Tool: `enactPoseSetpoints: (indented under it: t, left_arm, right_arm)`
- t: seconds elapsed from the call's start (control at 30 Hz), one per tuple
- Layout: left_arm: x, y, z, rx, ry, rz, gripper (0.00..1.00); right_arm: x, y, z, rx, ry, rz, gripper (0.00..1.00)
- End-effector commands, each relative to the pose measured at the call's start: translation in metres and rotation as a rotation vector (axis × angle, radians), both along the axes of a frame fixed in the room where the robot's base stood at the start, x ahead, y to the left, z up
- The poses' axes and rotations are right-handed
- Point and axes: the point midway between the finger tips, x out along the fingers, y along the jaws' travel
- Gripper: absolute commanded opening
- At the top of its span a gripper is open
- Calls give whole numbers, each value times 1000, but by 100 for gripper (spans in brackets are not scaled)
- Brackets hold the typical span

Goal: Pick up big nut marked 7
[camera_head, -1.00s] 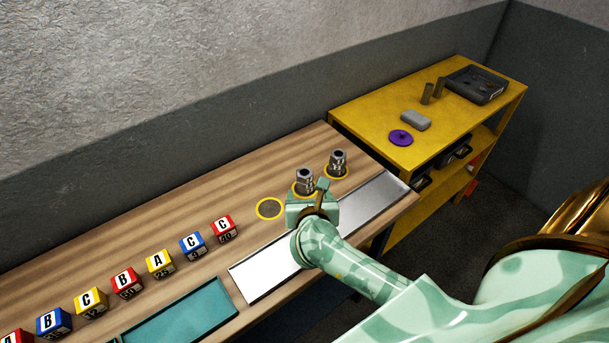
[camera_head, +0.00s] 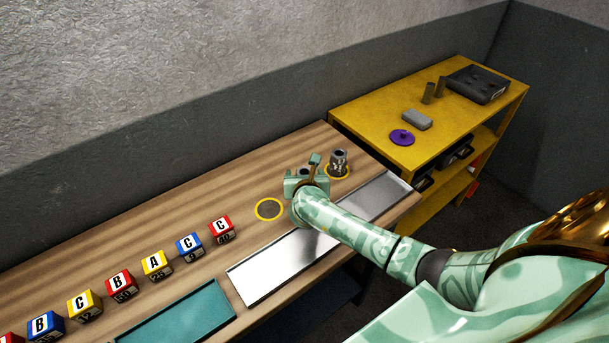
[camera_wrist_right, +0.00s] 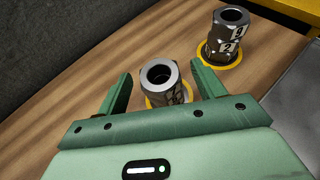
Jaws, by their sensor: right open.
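My right gripper (camera_head: 304,174) is over the wooden bench, and its open jaws also show in the wrist view (camera_wrist_right: 161,70). A steel nut piece with a round bore (camera_wrist_right: 160,82) stands upright between the two fingers, with a gap to each finger visible. Its marking is partly hidden by the gripper body, and I cannot read it. In the head view my gripper mostly hides it. A second steel stack (camera_head: 338,160) stands upright on a yellow ring to the right. In the wrist view this stack (camera_wrist_right: 227,38) shows a 9 above a 2. My left gripper is out of view.
An empty yellow ring (camera_head: 269,209) lies left of my gripper. Silver (camera_head: 275,268) and teal (camera_head: 180,320) trays lie along the front edge. Several lettered cubes (camera_head: 188,247) line the bench at left. A yellow shelf (camera_head: 375,125) stands at the right.

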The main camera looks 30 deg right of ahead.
Motion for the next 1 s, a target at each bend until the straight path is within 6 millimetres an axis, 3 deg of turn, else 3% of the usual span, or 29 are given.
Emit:
enactPoseSetpoints:
  t: [0.07, 0.27, 0.67, 0.83, 1.0]
  left_arm:
    - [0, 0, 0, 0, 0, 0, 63]
    - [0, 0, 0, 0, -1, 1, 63]
    - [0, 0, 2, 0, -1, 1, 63]
    - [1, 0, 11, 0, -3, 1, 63]
    - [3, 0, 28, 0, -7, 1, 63]
  right_arm:
    - [0, 0, 0, 0, 0, 0, 69]
    - [0, 0, 0, 0, 0, 0, 14]
    - [0, 1, 9, 2, -2, 0, 14]
    - [-4, 2, 40, 3, -4, 0, 14]
    - [-41, 12, 86, 3, -5, 2, 9]
